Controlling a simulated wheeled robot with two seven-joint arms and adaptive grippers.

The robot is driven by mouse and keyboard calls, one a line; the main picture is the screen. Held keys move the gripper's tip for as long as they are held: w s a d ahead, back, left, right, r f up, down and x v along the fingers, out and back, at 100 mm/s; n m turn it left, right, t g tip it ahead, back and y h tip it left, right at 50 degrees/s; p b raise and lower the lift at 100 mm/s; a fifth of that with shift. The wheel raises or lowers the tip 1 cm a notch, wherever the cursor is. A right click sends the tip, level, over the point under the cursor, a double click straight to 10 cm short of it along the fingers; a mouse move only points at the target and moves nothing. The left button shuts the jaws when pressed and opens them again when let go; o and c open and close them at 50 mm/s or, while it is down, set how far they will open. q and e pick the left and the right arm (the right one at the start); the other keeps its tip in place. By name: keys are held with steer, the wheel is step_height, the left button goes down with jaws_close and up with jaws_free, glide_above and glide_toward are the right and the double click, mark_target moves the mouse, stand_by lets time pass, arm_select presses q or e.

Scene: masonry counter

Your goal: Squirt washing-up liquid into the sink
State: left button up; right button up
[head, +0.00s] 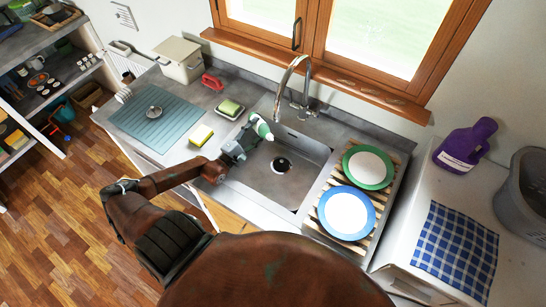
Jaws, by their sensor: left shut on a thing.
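My left gripper (241,147) reaches in from the left over the left side of the sink (262,183). It is shut on a small white and green bottle (262,128), which tilts up and to the right beyond the fingers. I take this to be the washing-up liquid; its label is too small to read. The sink is a grey metal basin with a dark round drain (281,165). The lower part of the bottle is hidden by the gripper. I cannot tell whether any liquid comes out. My right gripper does not show.
A tall tap (297,66) stands behind the basin. Sponges (201,135) and a soap dish (230,108) lie left of it. A wooden rack holds a green-rimmed plate (368,167) and a blue-rimmed plate (346,213) on the right. A purple bottle (463,148) stands further right.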

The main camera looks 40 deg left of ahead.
arm_select(q)
steer(key=shift+w+a+r+m+t+h+b, duration=0.1)
steer(key=shift+r+m+t+h+b, duration=0.2)
steer(key=shift+r+m, duration=0.45)
steer(key=shift+a+r+m+t+h+b, duration=0.1)
steer(key=shift+r+m+t+b, duration=0.3)
steer(key=shift+r+m, duration=0.35)
stand_by(5.5)
